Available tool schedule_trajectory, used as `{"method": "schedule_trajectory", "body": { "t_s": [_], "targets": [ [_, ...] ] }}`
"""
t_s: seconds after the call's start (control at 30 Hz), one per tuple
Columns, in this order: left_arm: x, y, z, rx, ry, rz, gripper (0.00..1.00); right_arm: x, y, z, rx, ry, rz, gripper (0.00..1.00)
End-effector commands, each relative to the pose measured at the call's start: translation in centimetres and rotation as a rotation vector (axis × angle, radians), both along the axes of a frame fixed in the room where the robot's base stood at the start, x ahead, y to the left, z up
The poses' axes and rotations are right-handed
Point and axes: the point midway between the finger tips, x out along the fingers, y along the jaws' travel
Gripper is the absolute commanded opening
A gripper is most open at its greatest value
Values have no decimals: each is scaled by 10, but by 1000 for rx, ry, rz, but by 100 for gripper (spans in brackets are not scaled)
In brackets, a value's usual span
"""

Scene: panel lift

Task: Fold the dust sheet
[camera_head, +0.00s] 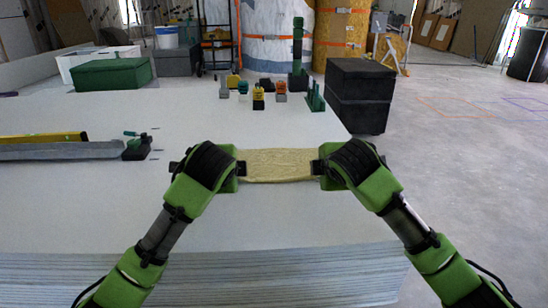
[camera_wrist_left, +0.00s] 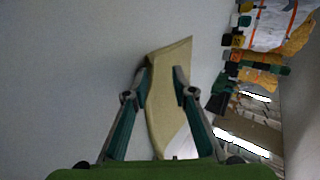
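The dust sheet (camera_head: 278,165) is a pale yellow, narrow strip with its long side running left to right. It lies between my two grippers, over the white panel stack. My left gripper (camera_head: 241,168) is at its left end and my right gripper (camera_head: 318,167) at its right end. In the left wrist view the sheet (camera_wrist_left: 168,62) runs between the fingers of my left gripper (camera_wrist_left: 161,76), which close against its two edges. My right fingertips overlap the sheet's right end. The hands hide parts of both ends.
The white panel stack (camera_head: 150,220) has free room around the sheet. A yellow level and grey bar (camera_head: 60,150) lie left. Small tools and clamps (camera_head: 258,100) stand farther back. A green box (camera_head: 112,74) is back left; black boxes (camera_head: 358,95) stand right of the stack.

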Motion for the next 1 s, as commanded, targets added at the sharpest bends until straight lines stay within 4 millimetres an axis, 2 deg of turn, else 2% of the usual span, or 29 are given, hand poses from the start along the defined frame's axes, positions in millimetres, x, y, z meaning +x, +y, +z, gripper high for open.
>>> {"method": "schedule_trajectory", "body": {
  "t_s": [0.43,0.67,1.0],
  "targets": [
    [-1,0,4,0,0,0,31,-1,0,4,0,0,0,31],
    [-13,0,35,-1,-4,-1,31,-14,1,36,0,-4,1,31],
    [-48,0,77,-1,-3,-2,31,-48,0,77,1,-3,1,31]
  ]
}}
